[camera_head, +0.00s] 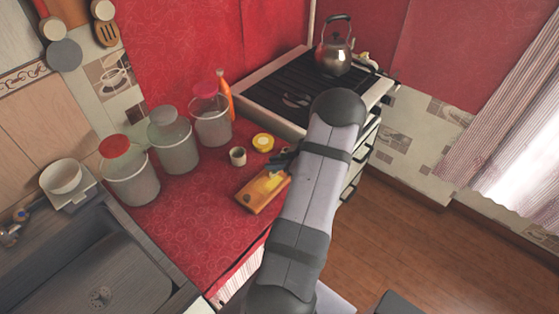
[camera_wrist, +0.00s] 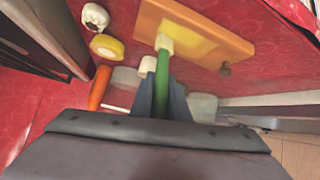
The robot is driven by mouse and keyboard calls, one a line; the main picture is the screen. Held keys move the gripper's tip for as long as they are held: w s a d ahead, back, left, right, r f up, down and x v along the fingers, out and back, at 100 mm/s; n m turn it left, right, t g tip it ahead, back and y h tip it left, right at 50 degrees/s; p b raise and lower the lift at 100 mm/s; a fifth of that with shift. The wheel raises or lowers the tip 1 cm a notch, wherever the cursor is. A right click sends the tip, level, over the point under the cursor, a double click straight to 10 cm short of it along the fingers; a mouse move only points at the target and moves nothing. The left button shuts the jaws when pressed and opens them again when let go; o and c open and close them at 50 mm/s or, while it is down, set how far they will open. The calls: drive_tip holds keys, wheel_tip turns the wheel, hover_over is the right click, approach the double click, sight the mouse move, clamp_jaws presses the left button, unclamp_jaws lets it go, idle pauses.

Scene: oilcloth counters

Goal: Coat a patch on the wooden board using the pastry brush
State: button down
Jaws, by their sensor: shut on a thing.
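The wooden board (camera_head: 254,200) lies on the red counter cloth, left of my arm in the head view. It also shows at the top of the wrist view (camera_wrist: 232,40). A yellow patch (camera_wrist: 196,45) covers part of its surface. My gripper (camera_wrist: 162,92) is shut on the green handle of the pastry brush (camera_wrist: 161,72). The pale brush head points at the board and overlaps its yellow patch in the wrist view. I cannot tell whether the bristles touch it. In the head view, my gripper (camera_head: 282,162) is beside the board, and my arm partly hides it.
Lidded jars (camera_head: 130,178) and an orange bottle (camera_head: 225,97) stand further left and back. The stove (camera_head: 290,90) with a kettle (camera_head: 335,55) is behind. The counter's front left is clear.

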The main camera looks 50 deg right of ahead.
drive_tip(key=shift+a+f+b, duration=0.1)
drive_tip(key=shift+a+b, duration=1.8)
drive_tip(key=shift+a, duration=2)
drive_tip(key=shift+w+r+p, duration=0.25)
drive_tip(key=shift+w+p, duration=0.15)
drive_tip(key=shift+p, duration=0.1)
drive_tip(key=shift+w+d, duration=0.25)
drive_tip(key=shift+d+p, duration=0.4)
drive_tip(key=shift+p, duration=0.05)
drive_tip(key=shift+d+f+p, duration=0.15)
drive_tip(key=shift+d+p, duration=0.95)
drive_tip(key=shift+d, duration=1.2)
drive_tip(key=shift+d+p, duration=0.7)
drive_tip(key=shift+d, duration=1.9)
wheel_tip(320, 180, up, 8)
drive_tip(key=p, duration=0.7)
drive_tip(key=shift+a, duration=0.15)
